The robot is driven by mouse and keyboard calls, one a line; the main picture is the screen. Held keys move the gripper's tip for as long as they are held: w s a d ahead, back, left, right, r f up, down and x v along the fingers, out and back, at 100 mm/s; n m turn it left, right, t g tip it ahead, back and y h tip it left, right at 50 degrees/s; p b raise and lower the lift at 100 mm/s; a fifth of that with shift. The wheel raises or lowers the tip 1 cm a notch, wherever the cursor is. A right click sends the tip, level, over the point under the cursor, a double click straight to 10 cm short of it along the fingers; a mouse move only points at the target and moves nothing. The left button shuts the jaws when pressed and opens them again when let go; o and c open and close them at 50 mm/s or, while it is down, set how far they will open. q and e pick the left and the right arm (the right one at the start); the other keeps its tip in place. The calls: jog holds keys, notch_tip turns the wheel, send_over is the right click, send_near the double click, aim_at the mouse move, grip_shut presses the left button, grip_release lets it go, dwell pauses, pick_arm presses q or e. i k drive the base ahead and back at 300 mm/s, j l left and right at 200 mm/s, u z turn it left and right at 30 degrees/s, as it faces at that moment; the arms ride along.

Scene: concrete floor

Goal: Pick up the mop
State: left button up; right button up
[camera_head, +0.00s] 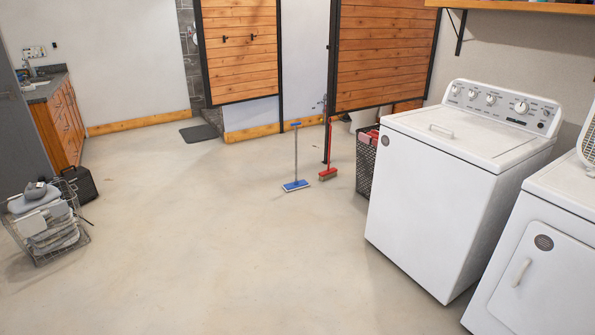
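A mop (295,160) with a flat blue head, a grey pole and a blue top stands upright on the floor near the middle of the room. Beside it on the right stands a red broom (329,152) with a red handle and a tan brush head. The mop and the broom look apart. Neither of my grippers shows in the head view.
A white washer (430,190) and a second white appliance (540,262) block the right side. A dark basket (366,165) stands behind the washer. A wire basket of cloths (45,228) and a black case (80,185) are at left. The middle floor (200,240) is clear.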

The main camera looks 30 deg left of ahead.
aim_at(296, 185)
jog(key=i+j+u, duration=0.35)
jog(key=i, duration=0.15)
jog(key=i+j+u, duration=0.2)
jog(key=i+u, duration=0.15)
jog(key=i, duration=0.2)
jog(key=i+u, duration=0.35)
jog(key=i, duration=2.75)
